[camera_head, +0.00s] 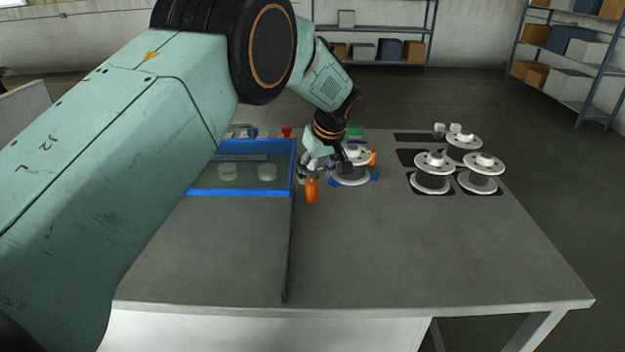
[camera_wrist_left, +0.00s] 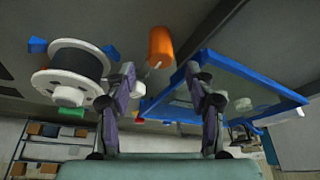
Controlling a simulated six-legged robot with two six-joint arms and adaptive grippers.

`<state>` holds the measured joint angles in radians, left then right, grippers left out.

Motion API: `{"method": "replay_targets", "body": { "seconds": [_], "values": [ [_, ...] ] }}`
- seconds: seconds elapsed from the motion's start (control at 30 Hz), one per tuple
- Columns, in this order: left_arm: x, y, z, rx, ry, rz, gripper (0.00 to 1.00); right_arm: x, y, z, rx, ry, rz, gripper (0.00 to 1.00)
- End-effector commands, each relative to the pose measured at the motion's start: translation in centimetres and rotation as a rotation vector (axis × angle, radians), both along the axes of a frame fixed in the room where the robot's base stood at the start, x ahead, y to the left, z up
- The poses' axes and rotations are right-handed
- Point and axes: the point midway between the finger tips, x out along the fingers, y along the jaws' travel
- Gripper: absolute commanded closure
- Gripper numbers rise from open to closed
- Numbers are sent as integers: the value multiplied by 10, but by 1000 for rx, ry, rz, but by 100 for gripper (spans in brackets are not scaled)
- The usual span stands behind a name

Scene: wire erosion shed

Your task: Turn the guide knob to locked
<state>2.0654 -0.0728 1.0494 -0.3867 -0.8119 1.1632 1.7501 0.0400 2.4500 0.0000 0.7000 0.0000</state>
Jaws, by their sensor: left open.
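An orange upright cylinder (camera_head: 311,190), probably the guide knob, stands on the table between a blue-framed clear panel (camera_head: 240,193) and a white-flanged dark spool (camera_head: 351,180). I cannot read its setting. In the left wrist view, the orange cylinder (camera_wrist_left: 161,46) shows beyond the gap between the fingers, with a thin pale piece under it. My left gripper (camera_head: 318,168) is open and empty, just behind the cylinder and beside the spool; its spread fingers fill the middle of the wrist view (camera_wrist_left: 162,80). No contact shows. My right gripper is not in view.
Blue blocks (camera_head: 374,177) sit around the near spool. Several white-flanged spools (camera_head: 432,180) stand on dark pads at the right. Small red (camera_head: 287,131) and green (camera_head: 355,131) items lie at the back. The front of the table (camera_head: 420,260) is clear.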

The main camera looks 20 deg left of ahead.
Motion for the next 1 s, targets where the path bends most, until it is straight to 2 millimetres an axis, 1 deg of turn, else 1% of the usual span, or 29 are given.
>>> {"method": "replay_targets", "body": {
  "seconds": [0.03,0.1,0.23,1.0],
  "values": [
    [-2,-2,7,1,0,-1,46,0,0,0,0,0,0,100],
    [-3,-4,13,1,0,-1,46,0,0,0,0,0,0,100],
    [-6,-6,21,0,0,-1,46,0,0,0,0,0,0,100],
    [-8,-8,22,1,1,0,46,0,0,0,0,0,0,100]
  ]
}}
